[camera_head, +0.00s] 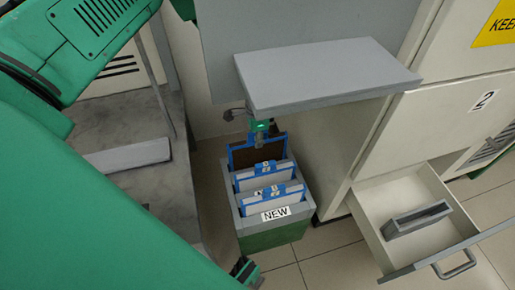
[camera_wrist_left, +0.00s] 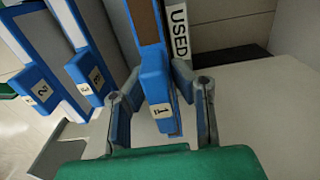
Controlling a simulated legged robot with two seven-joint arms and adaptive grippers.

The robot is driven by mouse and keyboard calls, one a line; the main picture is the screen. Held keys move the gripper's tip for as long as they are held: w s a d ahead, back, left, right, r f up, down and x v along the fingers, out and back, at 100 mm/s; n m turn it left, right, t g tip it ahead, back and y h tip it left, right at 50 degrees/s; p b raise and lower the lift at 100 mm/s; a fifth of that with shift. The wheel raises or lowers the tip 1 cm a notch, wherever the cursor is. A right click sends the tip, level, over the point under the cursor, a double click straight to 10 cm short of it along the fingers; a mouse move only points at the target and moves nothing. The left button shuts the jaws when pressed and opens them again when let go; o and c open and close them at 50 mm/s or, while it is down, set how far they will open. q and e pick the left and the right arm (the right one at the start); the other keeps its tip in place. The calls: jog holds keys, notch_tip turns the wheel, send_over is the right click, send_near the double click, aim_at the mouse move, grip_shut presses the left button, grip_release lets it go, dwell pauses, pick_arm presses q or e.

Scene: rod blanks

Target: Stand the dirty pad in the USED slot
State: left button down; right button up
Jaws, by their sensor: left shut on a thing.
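The dirty pad, brown in a blue frame (camera_head: 241,157), is upright at the back of a grey and green bin (camera_head: 236,212), higher than the pads in front. Its lower edge is hidden, so I cannot tell how deep it sits. My left gripper (camera_head: 259,141) is at its top, below a grey shelf; most of its arm is hidden. In the left wrist view its fingers (camera_wrist_left: 163,98) are shut on the pad's blue tab (camera_wrist_left: 154,76), marked 1. The USED label (camera_wrist_left: 179,32) is close beside the pad.
Two cleaner pads with blue frames (camera_head: 262,178) stand in front, above the NEW label (camera_head: 275,214). The grey shelf (camera_head: 325,75) overhangs the bin's back.

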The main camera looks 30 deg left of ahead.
pick_arm(q)
notch_tip(320, 180, down, 5)
jog(key=shift+r+b, duration=0.15)
jog(key=shift+b, duration=0.7)
jog(key=c, duration=1.4)
grip_release()
notch_tip(320, 180, up, 12)
jog(key=p, duration=0.4)
jog(key=shift+p, duration=0.35)
